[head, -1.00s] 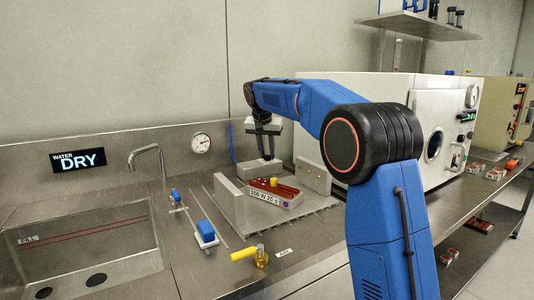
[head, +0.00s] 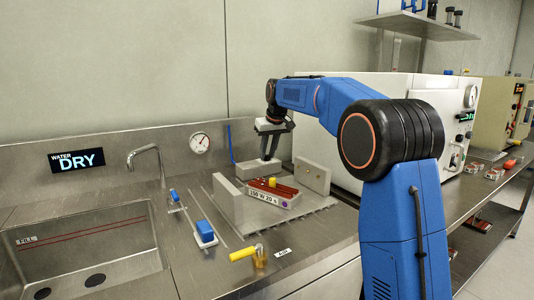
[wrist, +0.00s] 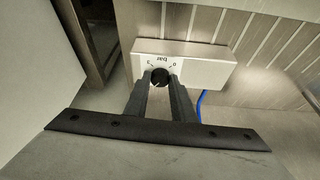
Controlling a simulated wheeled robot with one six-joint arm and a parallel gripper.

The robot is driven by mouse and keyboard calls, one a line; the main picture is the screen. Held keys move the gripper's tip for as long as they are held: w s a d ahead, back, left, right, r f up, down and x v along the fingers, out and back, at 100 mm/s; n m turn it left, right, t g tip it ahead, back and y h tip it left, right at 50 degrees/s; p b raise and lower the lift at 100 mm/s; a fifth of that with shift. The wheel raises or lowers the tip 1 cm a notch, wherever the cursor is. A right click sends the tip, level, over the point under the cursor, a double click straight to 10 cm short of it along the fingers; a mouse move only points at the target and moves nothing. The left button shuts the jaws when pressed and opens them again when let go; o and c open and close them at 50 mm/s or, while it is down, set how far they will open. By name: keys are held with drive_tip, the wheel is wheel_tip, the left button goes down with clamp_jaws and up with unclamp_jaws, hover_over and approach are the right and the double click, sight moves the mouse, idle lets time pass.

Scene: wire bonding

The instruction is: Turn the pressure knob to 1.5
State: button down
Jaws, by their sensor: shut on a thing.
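The pressure knob (wrist: 160,77) is a small round black knob on a pale box (wrist: 202,66) marked "bar". The figures 3 and 0 show upside down beside it in the wrist view. The fingers of my gripper (wrist: 161,84) close on the knob from both sides. The knob's pointer is too small to read for certain. In the head view my gripper (head: 268,156) points down over the pale box (head: 248,171) near the back wall, and the knob itself is hidden. A round wall gauge (head: 200,142) has its needle up and to the right; its figures are unreadable.
A fixture with pale upright plates (head: 228,196) and a labelled tray (head: 274,195) stands in front of the box. A white oven (head: 393,92) is close on the right. A blue hose (wrist: 199,105) runs beside the box. A yellow-handled valve (head: 243,254) sits at the front edge.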

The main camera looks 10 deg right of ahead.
drive_tip(key=c, duration=2.5)
unclamp_jaws()
drive_tip(key=n, duration=0.2)
drive_tip(key=n+y, duration=0.1)
drive_tip(key=n, duration=0.1)
drive_tip(key=shift+w+d+g+y, duration=0.1)
drive_tip(key=shift+d+g+y, duration=0.1)
drive_tip(key=shift+g+y, duration=0.1)
drive_tip(key=shift+c, duration=0.2)
drive_tip(key=shift+d+n+g+y, duration=0.1)
drive_tip(key=shift+n+g+y, duration=0.35)
drive_tip(key=shift+n, duration=1.25)
clamp_jaws()
drive_tip(key=o, duration=1.1)
unclamp_jaws()
drive_tip(key=shift+c, duration=0.2)
drive_tip(key=v, duration=1.7)
drive_tip(key=shift+r, duration=0.2)
drive_tip(key=shift+w, duration=0.1)
